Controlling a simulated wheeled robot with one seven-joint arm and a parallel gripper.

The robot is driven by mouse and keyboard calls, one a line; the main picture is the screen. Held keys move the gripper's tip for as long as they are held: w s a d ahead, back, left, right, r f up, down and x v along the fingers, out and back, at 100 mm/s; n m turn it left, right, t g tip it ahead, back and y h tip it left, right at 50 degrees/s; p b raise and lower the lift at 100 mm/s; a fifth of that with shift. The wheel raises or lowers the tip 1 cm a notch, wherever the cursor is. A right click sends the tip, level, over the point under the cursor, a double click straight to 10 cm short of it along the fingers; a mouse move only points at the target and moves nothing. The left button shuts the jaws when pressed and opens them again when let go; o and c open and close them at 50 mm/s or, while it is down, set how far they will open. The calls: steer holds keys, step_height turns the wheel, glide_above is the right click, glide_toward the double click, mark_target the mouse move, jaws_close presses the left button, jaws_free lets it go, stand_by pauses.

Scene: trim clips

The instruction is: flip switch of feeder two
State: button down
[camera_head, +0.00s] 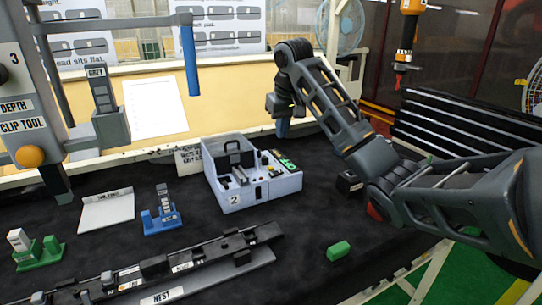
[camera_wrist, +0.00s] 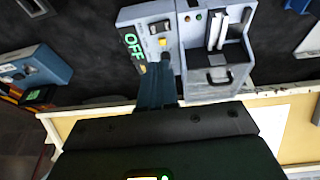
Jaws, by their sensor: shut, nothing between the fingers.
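Feeder two (camera_head: 232,199) is a pale blue-grey box marked with a 2, standing near the middle of the dark bench. Its switch panel (camera_head: 277,172) is on its right side in the head view, with a green display. In the wrist view the feeder (camera_wrist: 205,88) is upside down at top centre, and the green display (camera_wrist: 134,46) reads OFF beside a small yellow part (camera_wrist: 163,42). My gripper (camera_head: 283,132) is shut and empty, pointing down behind the panel. In the wrist view its blue fingertips (camera_wrist: 157,70) overlap the panel's edge; contact cannot be told.
A long nest fixture (camera_head: 200,262) lies in front, with a loose green block (camera_head: 338,250) to its right. A blue stand (camera_head: 162,220) and a white tray (camera_head: 107,209) are left of the feeder. A clip tool (camera_head: 27,120) stands at far left.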

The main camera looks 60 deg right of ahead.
steer(key=b, duration=0.4)
glide_toward(279, 170)
steer(key=x, duration=0.5)
steer(key=shift+a, duration=0.1)
steer(key=shift+f, duration=0.55)
steer(key=shift+w, duration=0.1)
